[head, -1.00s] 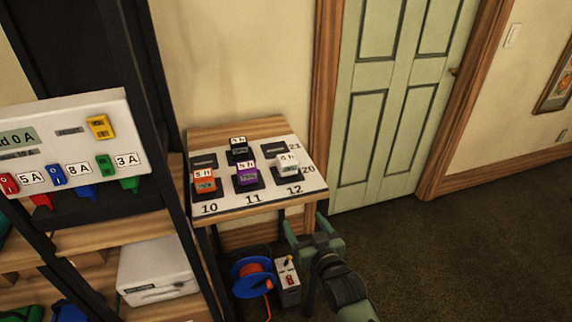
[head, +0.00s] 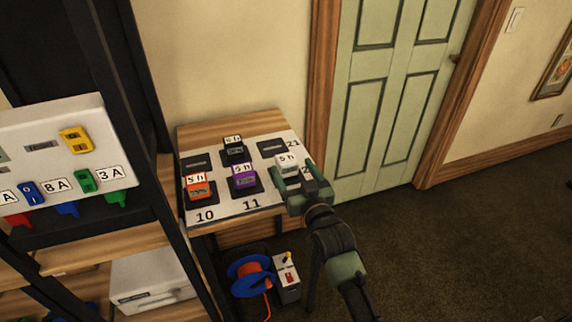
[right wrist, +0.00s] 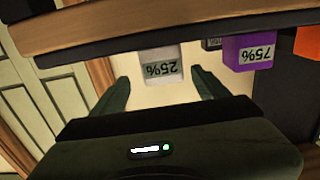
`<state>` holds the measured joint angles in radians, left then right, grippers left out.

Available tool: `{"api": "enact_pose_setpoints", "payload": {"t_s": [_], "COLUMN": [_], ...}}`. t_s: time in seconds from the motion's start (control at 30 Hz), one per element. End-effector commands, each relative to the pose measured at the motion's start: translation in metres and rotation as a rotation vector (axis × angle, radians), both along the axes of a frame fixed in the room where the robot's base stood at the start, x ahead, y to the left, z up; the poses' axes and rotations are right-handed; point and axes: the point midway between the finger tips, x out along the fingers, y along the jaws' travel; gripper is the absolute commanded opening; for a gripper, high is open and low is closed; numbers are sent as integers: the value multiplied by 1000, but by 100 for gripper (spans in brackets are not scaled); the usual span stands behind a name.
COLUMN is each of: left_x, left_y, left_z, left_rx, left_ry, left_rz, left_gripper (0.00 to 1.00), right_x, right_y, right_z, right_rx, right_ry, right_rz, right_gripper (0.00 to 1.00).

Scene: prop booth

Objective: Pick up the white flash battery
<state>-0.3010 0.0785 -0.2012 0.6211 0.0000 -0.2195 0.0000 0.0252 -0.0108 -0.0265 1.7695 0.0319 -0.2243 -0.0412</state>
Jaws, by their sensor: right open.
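The white flash battery (head: 286,161) stands on a dark dock on the small table, in the front row at the right, with a "5 h" label on it. It also shows in the right wrist view (right wrist: 162,68), upside down, with a "25%" display. My right gripper (head: 291,171) is open and empty at the table's front right edge. Its fingers (right wrist: 160,77) point at the white battery, one to each side of it in the right wrist view. I cannot tell whether the tips reach past its front face. My left gripper is not in view.
A purple battery (head: 243,177) and an orange battery (head: 198,187) stand left of the white one; a black battery (head: 235,150) stands behind. A cable reel (head: 250,275) and a small grey box (head: 286,278) are below. A shelf rack (head: 150,160) stands at left.

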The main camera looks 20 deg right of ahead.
Motion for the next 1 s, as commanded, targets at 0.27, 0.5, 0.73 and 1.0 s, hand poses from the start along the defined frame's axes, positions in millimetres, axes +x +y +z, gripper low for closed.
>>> {"api": "enact_pose_setpoints", "payload": {"t_s": [0.27,0.5,0.73,1.0], "left_x": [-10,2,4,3], "left_y": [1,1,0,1], "left_z": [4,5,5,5], "left_rx": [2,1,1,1], "left_ry": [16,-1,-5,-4], "left_rz": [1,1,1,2], "left_gripper": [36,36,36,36], "right_x": [39,44,44,44], "right_y": [6,6,6,6], "right_z": [-4,-5,-5,-4], "right_rx": [0,0,0,0], "right_ry": [-2,0,0,-4], "right_rz": [0,0,0,0], "right_gripper": [75,75,30,0]}}
